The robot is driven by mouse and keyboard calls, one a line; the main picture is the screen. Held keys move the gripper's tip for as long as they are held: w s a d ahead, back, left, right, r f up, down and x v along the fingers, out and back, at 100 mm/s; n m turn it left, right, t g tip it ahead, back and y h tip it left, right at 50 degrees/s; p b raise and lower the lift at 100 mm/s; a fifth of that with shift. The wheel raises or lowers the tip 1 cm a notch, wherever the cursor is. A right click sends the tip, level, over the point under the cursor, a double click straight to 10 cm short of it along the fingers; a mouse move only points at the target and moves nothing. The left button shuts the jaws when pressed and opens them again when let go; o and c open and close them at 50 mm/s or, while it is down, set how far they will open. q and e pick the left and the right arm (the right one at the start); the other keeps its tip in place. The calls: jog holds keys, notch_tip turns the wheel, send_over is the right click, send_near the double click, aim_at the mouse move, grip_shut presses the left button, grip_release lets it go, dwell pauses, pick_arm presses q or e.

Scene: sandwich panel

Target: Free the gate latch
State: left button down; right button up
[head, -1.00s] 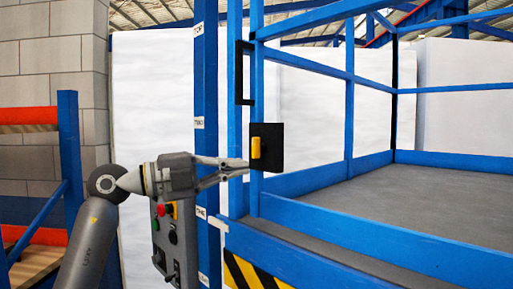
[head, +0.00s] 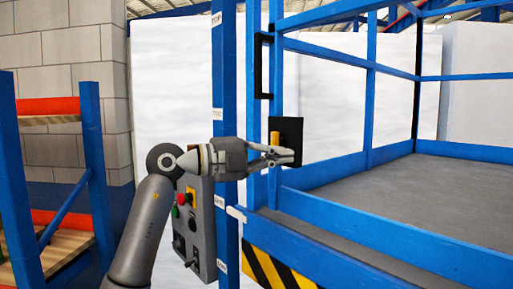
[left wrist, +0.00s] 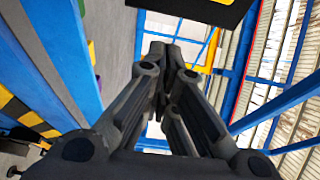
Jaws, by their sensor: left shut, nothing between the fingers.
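The gate latch is a yellow handle (head: 275,138) on a black plate (head: 291,132), fixed to the blue gate post. My left gripper (head: 292,157) reaches in from the left, and its fingers are shut and empty. In the head view its fingertips overlap the lower part of the plate, just below the yellow handle. I cannot tell whether they touch it. In the left wrist view the shut fingers (left wrist: 180,62) point ahead, and a dark plate (left wrist: 215,10) edges in at the top. My right gripper is not in view.
A grey control box (head: 197,225) with coloured buttons hangs below my left wrist. A blue labelled post (head: 222,60) stands left of the gate. A black gate handle (head: 258,65) is above the latch. Blue rails surround the grey platform floor (head: 370,195). A blue-and-orange rack (head: 92,150) stands at left.

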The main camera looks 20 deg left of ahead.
aim_at(277, 142)
pick_arm(q)
jog(key=shift+w+a+p, duration=0.3)
jog(key=shift+w+p, duration=0.1)
jog(key=shift+w, duration=0.2)
jog(key=shift+w+a+p, duration=0.3)
jog(key=shift+w+p, duration=0.05)
jog(key=shift+w, duration=0.25)
jog(key=shift+w+a+p, duration=0.3)
jog(key=shift+w+p, duration=0.1)
jog(key=shift+w, duration=0.2)
jog(key=shift+d, duration=0.1)
jog(key=shift+d, duration=0.1)
